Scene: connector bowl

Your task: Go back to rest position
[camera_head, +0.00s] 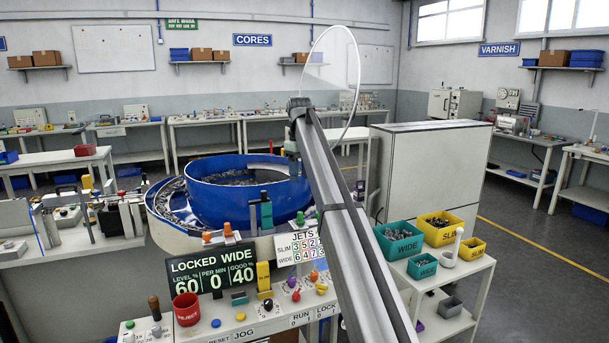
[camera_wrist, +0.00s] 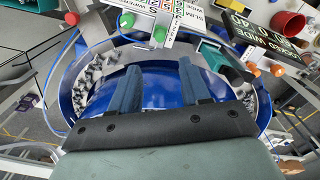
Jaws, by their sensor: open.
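My gripper (camera_wrist: 159,66) shows in the wrist view with its two blue fingers spread apart and nothing between them. The blue bowl (camera_wrist: 150,96) of the feeder lies below the fingers, and dark small parts lie in the track around it. In the head view the blue bowl (camera_head: 225,200) stands at the middle left, with a heap of grey parts inside. My arm reaches from the bottom edge up and over the bowl's right side. The fingers cannot be made out clearly in the head view.
A control panel with a "LOCKED WIDE" display (camera_head: 226,272) and a red reject cup (camera_head: 187,309) stands in front of the bowl. Teal (camera_head: 399,240) and yellow (camera_head: 440,229) bins sit on a cart at right. A clear round pane (camera_head: 350,62) rises behind my arm.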

